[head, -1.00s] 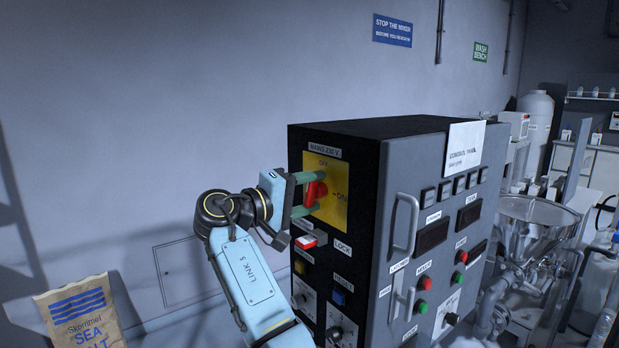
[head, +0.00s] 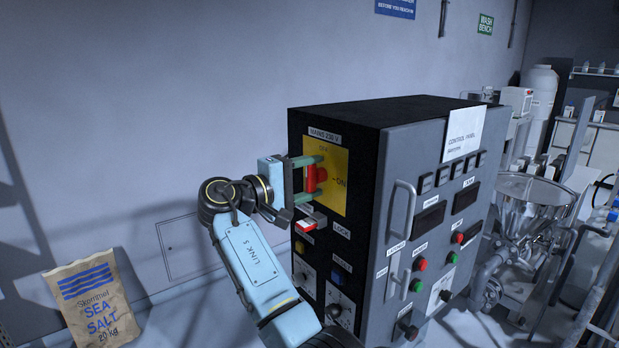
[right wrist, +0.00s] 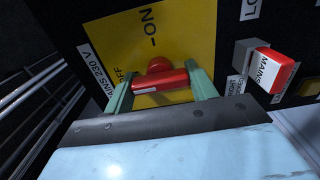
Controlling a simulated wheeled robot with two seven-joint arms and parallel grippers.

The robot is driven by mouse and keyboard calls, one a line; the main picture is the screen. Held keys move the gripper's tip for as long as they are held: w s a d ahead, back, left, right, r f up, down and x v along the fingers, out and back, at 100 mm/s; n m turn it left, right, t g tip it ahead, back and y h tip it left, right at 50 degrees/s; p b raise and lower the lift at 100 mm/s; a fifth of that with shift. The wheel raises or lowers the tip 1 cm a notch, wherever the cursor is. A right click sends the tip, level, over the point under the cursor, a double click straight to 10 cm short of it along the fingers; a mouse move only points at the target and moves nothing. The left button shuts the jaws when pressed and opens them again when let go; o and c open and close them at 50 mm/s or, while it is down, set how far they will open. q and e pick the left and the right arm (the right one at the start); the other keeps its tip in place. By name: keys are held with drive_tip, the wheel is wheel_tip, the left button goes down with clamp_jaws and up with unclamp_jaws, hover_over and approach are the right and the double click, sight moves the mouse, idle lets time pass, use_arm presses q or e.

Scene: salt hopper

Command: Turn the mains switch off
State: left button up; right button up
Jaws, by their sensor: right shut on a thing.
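The mains switch is a red rotary handle (head: 310,180) on a yellow plate (head: 338,195) marked OFF at the top and ON at the right. The handle stands about upright, in line with OFF. My right gripper (head: 314,178) is shut on it, one green finger above and one below. In the right wrist view the red handle (right wrist: 160,84) lies across between my fingers, its white-marked end toward the OFF lettering. The plate (right wrist: 190,30) shows behind it. My left gripper is out of view.
Just below the plate a red and white block (head: 305,225) juts out near the LOCK label. A door handle (head: 402,210) and several buttons are on the grey cabinet front (head: 385,170). A steel hopper (head: 535,205) stands at the right, a salt sack (head: 92,300) at lower left.

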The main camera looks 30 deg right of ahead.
drive_tip(key=o, duration=1)
drive_tip(key=shift+a, duration=0.15)
drive_tip(key=a+b, duration=0.1)
drive_tip(key=a, duration=0.3)
drive_tip(key=a+b, duration=0.1)
drive_tip(key=a, duration=0.3)
drive_tip(key=s+a+b, duration=0.1)
drive_tip(key=a, duration=0.4)
